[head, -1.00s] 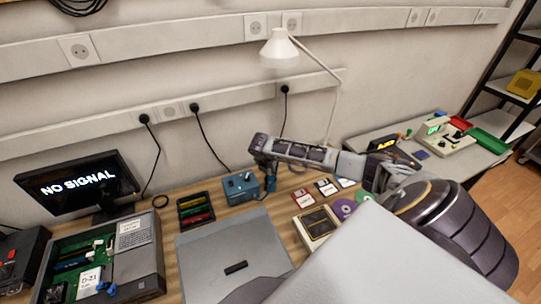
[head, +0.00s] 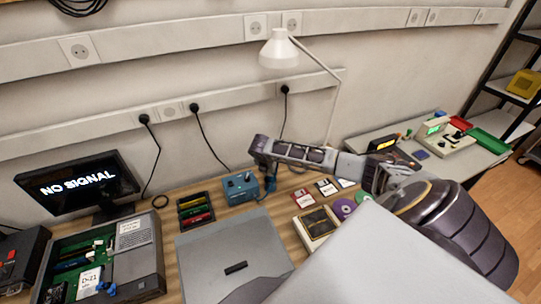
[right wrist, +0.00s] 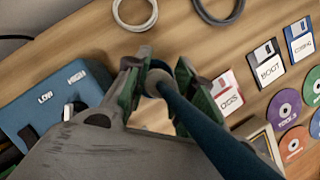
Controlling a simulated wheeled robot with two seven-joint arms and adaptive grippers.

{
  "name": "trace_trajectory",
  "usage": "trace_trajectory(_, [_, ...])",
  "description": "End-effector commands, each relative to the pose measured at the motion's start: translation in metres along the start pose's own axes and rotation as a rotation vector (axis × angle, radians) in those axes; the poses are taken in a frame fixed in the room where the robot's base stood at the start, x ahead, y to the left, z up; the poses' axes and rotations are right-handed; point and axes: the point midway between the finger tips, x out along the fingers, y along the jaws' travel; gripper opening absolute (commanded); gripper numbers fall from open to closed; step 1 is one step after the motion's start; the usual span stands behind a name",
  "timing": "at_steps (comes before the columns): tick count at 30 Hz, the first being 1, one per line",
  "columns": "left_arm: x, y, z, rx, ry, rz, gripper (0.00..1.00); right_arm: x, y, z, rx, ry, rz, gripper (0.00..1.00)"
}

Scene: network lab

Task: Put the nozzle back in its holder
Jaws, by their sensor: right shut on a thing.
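My right gripper (right wrist: 150,85) is shut on the nozzle (right wrist: 185,105), a dark teal rod with a round, pale end between the green-lined fingers. The rod runs toward the lower right of the right wrist view. In the head view my right gripper (head: 266,184) is low over the table, just right of a blue control box (head: 240,187). The box's LOW and HIGH markings show in the right wrist view (right wrist: 55,100). A pale ring (right wrist: 118,14) lies beyond the fingertips; I cannot tell whether it is the holder. My left gripper is out of view.
A darker ring (right wrist: 237,15) is at the top. A grey case (head: 215,250), an open computer (head: 140,260) and a monitor (head: 75,185) stand left. A white lamp (head: 278,48) rises behind.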

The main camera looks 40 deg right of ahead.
Motion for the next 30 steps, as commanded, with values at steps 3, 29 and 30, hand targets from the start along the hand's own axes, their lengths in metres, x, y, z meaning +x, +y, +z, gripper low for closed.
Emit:
trace_trajectory(3, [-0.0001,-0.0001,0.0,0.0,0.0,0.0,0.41,0.0007,0.0001,-0.0003,0.0,0.0,0.0,0.0])
trace_trajectory(29, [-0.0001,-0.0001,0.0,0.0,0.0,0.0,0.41,0.0023,0.0,-0.0013,0.0,0.0,0.0,0.56])
trace_trajectory(30, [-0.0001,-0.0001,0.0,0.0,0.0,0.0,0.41,0.0023,0.0,-0.0013,0.0,0.0,0.0,0.61])
